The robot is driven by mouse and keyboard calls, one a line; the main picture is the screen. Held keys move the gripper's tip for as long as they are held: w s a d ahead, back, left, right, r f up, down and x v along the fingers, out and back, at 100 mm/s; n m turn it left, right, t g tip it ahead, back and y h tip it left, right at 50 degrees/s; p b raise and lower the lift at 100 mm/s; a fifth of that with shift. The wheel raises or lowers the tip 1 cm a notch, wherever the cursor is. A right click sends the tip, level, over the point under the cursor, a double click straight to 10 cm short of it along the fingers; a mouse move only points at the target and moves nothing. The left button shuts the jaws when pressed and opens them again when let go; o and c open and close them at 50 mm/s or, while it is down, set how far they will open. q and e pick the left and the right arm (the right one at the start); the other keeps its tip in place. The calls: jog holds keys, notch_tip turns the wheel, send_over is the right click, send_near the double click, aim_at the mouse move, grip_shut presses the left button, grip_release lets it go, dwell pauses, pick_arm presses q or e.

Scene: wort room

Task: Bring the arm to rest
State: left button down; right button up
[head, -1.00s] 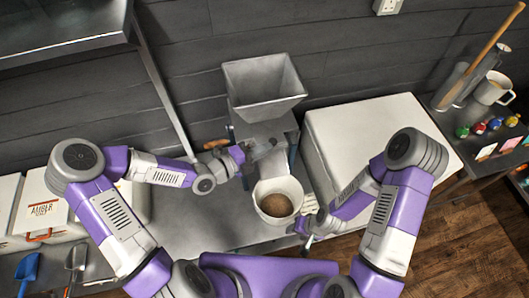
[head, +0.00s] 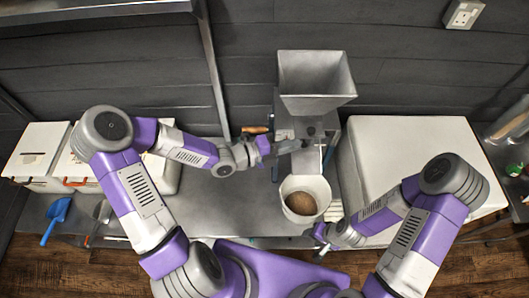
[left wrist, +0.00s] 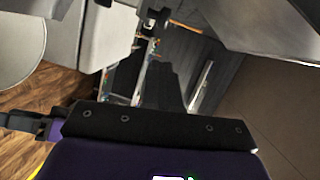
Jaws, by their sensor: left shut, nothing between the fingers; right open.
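My left gripper (head: 300,142) is shut and empty. It is in front of the grey mill (head: 316,84), close to its lower body, above the white bucket (head: 286,208). I cannot tell whether it touches the mill. In the left wrist view its dark fingers (left wrist: 162,85) show beyond the purple palm. My left arm is bent and stretched over the worktop. My right gripper (head: 321,243) is low, just to the right of and below the bucket. It is open, and its fingers are small and partly hidden by my arm.
The bucket holds brown grist (head: 302,203). The mill has a wooden handle (head: 255,130) at its left. A large white box (head: 405,145) stands at right. White bins (head: 35,150), a blue scoop (head: 57,213) and a metal scoop (head: 101,214) are at left. The steel worktop (head: 205,205) has bare room between.

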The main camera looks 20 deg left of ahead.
pick_arm(q)
jog(key=f+v, duration=0.1)
jog(key=v, duration=0.7)
jog(key=shift+a+r+p, duration=0.2)
jog(key=shift+r+p, duration=0.25)
